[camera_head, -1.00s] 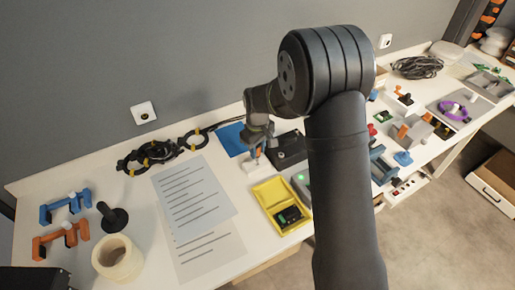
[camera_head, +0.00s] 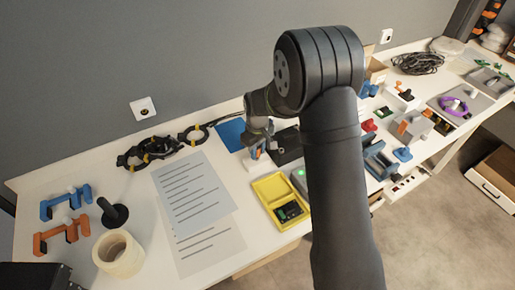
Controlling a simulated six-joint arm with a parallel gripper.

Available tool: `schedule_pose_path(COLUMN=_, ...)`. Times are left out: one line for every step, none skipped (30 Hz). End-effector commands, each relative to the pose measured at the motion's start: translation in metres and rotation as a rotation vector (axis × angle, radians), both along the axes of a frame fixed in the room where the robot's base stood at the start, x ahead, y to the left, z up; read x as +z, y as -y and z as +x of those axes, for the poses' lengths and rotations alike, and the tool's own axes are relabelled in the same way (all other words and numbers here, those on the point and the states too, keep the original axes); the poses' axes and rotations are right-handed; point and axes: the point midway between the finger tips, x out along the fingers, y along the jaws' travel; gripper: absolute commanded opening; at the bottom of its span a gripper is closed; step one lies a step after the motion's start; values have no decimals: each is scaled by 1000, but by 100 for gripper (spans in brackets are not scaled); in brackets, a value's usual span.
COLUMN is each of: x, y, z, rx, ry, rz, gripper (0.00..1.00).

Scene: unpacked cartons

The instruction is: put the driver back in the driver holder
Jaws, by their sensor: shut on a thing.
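My gripper (camera_head: 257,143) is in the middle of the camera_head view, pointing down over the bench and shut on the driver. The driver's orange part (camera_head: 255,153) shows just below the fingers; most of the driver is hidden by the gripper. A small white block (camera_head: 256,165), which looks like the driver holder, stands directly beneath. The driver appears upright at the block. I cannot tell whether its tip is inside the holder or just above it.
A blue mat (camera_head: 231,135) lies left of the gripper, and a black box (camera_head: 287,146) stands close to its right. A yellow tray (camera_head: 270,187) is in front. Printed sheets (camera_head: 195,200) cover the bench to the left. My arm hides part of the bench.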

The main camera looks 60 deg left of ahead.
Motion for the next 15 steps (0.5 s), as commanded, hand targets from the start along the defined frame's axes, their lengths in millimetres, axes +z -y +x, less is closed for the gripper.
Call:
schedule_pose_path(x=-2, y=0, z=0, rx=0, ry=0, rz=-1, gripper=0)
schedule_pose_path(x=-3, y=0, z=0, rx=0, ry=0, rz=-1, gripper=0)
schedule_pose_path(x=-4, y=0, z=0, rx=0, ry=0, rz=-1, gripper=0)
schedule_pose_path(x=-5, y=0, z=0, rx=0, ry=0, rz=0, gripper=0)
schedule_pose_path(x=-5, y=0, z=0, rx=0, ry=0, rz=0, gripper=0)
schedule_pose_path(x=-7, y=0, z=0, rx=0, ry=0, rz=0, gripper=0)
schedule_pose_path(x=-7, y=0, z=0, rx=0, ry=0, rz=0, gripper=0)
schedule_pose_path(x=-8, y=0, z=0, rx=0, ry=0, rz=1, gripper=28)
schedule_pose_path(x=-7, y=0, z=0, rx=0, ry=0, rz=1, gripper=36)
schedule_pose_path(x=-7, y=0, z=0, rx=0, ry=0, rz=1, gripper=42)
schedule_pose_path(x=-7, y=0, z=0, rx=0, ry=0, rz=1, gripper=48)
schedule_pose_path(x=-7, y=0, z=0, rx=0, ry=0, rz=1, gripper=51)
schedule_pose_path(x=-7, y=0, z=0, rx=0, ry=0, rz=1, gripper=51)
schedule_pose_path(x=-7, y=0, z=0, rx=0, ry=0, rz=1, gripper=51)
schedule_pose_path(x=-7, y=0, z=0, rx=0, ry=0, rz=1, gripper=51)
